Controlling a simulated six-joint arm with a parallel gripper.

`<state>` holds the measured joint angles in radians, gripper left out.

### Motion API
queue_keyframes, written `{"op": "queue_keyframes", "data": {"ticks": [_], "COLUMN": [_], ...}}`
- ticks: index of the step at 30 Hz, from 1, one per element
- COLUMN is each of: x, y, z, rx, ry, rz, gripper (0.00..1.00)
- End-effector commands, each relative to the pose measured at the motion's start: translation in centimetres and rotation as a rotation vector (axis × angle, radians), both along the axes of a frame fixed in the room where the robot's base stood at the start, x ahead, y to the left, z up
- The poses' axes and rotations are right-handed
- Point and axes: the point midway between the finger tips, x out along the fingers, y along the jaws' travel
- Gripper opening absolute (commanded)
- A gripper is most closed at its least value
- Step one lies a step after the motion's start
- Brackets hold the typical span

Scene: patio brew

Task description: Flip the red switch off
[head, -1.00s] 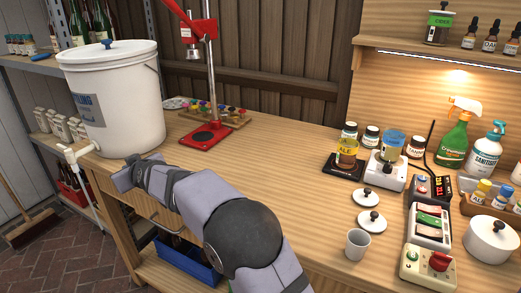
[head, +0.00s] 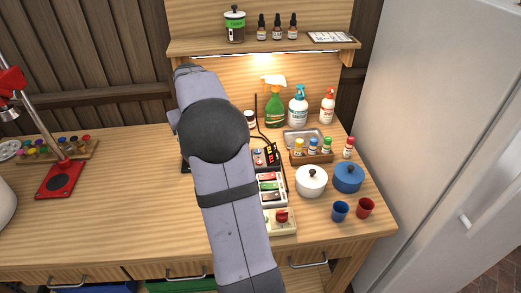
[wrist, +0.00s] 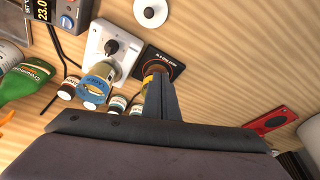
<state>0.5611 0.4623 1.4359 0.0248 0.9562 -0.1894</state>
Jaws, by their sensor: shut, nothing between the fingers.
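A strip of coloured rocker switches (head: 268,186) lies on the bench right of my arm in the head view. Its red rocker (head: 267,176) is at the far end, with a green and a dark one nearer. Its on or off position is too small to tell. My gripper is hidden behind my arm in the head view. In the wrist view my gripper (wrist: 160,92) is shut and empty, in front of the black scale (wrist: 170,65) and the amber vessel on it. The switch strip is not clearly in the wrist view.
The white stirrer (wrist: 100,42) with a blue-banded beaker (wrist: 95,88) is beside the scale. A temperature controller (head: 271,155), white pot (head: 311,181), blue pot (head: 348,177) and beige box with red knob (head: 282,217) crowd the right. The left bench (head: 130,180) is mostly clear.

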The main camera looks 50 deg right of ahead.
Motion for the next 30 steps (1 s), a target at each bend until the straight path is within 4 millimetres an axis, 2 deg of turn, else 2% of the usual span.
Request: {"op": "queue_keyframes", "data": {"ticks": [1, 6, 9, 12, 15, 18, 30], "x": [-2.8, -10.7, -14.2, -16.7, -18.2, -18.9, -18.7], "y": [-2.2, -6.5, -7.9, -8.7, -9.1, -9.3, -9.2], "z": [2.2, 4.9, 6.1, 6.9, 7.3, 7.5, 7.2], "rx": [0.01, 0.043, 0.06, 0.072, 0.079, 0.083, 0.083], "ry": [0.041, 0.167, 0.221, 0.259, 0.283, 0.293, 0.292], "rz": [-0.067, -0.241, -0.319, -0.372, -0.406, -0.421, -0.417], "gripper": [0.0, 0.0, 0.0, 0.0, 0.0, 0.0, 0.0]}}
